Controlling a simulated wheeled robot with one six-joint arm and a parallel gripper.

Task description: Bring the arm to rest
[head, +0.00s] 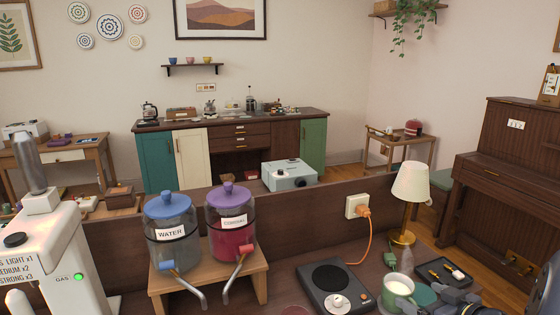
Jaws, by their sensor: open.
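My gripper (430,301) shows at the bottom right of the head view, dark grey and partly cut off by the lower edge. Its jaws are open. It is low over the counter, just right of a pale green mug (398,287). I cannot tell whether a finger touches the mug. Part of my arm runs off the bottom right corner.
Water (172,233) and cordial (230,222) dispensers stand on a wooden stand (257,278) left. An orange cord (369,238) hangs from a socket.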

